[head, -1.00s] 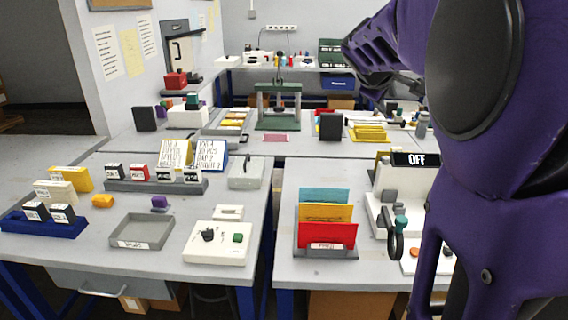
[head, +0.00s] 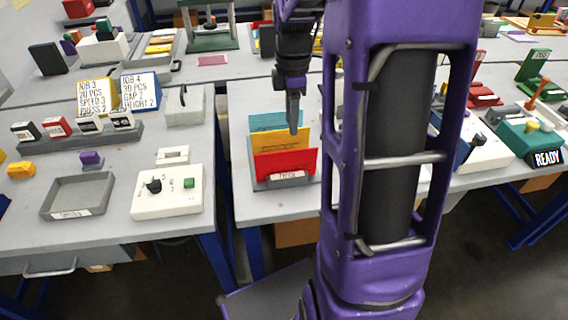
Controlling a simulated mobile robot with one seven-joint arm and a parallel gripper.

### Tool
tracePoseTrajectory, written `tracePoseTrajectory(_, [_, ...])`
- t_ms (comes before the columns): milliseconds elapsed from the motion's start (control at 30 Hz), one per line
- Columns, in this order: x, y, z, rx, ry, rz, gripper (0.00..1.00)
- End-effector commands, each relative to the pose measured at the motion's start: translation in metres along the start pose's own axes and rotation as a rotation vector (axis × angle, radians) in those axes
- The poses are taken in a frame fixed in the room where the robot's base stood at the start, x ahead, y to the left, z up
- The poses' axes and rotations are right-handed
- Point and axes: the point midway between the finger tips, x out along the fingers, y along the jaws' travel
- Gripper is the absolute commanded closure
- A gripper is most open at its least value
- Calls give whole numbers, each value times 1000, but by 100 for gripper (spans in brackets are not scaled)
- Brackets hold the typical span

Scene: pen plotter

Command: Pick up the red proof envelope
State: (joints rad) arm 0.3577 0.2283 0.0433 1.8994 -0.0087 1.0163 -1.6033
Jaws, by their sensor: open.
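The red proof envelope (head: 286,162) stands upright in the front slot of a grey rack (head: 257,185) with a small label on its front. A yellow envelope (head: 283,139) and a blue envelope (head: 277,121) stand behind it in the same rack. My gripper (head: 293,130) points down over the rack, in front of the yellow and blue envelopes in the picture. Its fingers look thin from this side, and it holds nothing that I can see. I cannot tell its exact height above the red envelope.
A white control box (head: 168,205) with a black knob and a grey tray (head: 78,207) are on the left table. Job cards (head: 141,91) stand behind them. My purple arm hides the table right of the rack. A machine with a READY display (head: 546,158) is far right.

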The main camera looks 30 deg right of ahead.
Motion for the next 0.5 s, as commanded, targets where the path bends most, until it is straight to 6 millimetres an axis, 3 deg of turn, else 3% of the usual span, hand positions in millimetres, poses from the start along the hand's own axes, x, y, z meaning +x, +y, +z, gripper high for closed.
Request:
tracePoseTrajectory(100, [31,-1,0,1,-1,-4,59])
tracePoseTrajectory(300, [69,0,0,1,-2,-2,59])
tracePoseTrajectory(500, [86,1,0,1,-2,1,59])
